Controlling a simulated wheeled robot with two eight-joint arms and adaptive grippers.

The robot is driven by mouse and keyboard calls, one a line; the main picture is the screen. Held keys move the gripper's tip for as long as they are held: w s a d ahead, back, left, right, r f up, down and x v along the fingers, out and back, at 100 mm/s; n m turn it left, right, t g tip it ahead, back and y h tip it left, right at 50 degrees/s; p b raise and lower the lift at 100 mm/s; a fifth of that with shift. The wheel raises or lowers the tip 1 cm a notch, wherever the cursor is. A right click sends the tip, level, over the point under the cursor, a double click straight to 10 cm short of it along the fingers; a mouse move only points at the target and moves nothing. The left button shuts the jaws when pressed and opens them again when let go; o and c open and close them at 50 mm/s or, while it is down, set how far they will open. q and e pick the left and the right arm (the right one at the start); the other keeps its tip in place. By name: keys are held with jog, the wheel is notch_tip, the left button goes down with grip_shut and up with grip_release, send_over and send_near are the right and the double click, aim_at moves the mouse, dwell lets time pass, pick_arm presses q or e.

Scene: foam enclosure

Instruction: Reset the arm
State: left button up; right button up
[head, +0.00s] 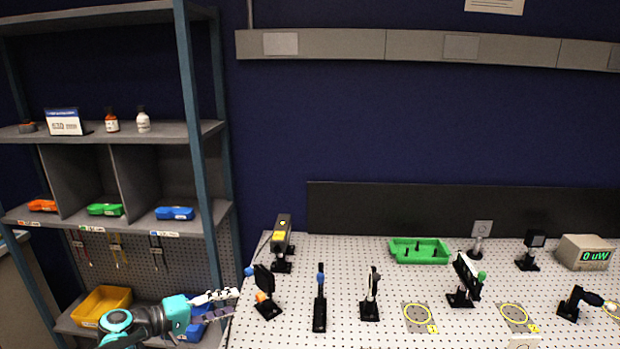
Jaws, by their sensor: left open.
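My left arm (140,322), teal, white and black, comes in from the lower left in front of the shelf unit. My left gripper (230,303) is open and points right. It is at the left edge of the perforated optics table, and I see nothing between its fingers. A blue bin (194,330) on the low shelf is partly hidden behind the gripper. My right gripper is not in view.
The table (345,262) holds several black optic mounts (319,300), a laser-like box (281,236), a green tray (420,251) and a meter reading 0 uW (585,252). The shelf unit (190,110) stands left, with a yellow bin (101,305) low down.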

pick_arm(q)
jog(key=s+d+m+g+y, duration=0.1)
jog(key=s+d+g+y, duration=0.15)
jog(key=s+d, duration=0.35)
jog(key=s+f+m+y, duration=0.2)
jog(key=s+y, duration=0.2)
jog(key=s, duration=0.5)
jog(key=s+f+m+y, duration=0.3)
jog(key=s+y, duration=0.1)
jog(key=s, duration=0.6)
jog(key=shift+f+m, duration=0.3)
jog(key=shift+f, duration=0.05)
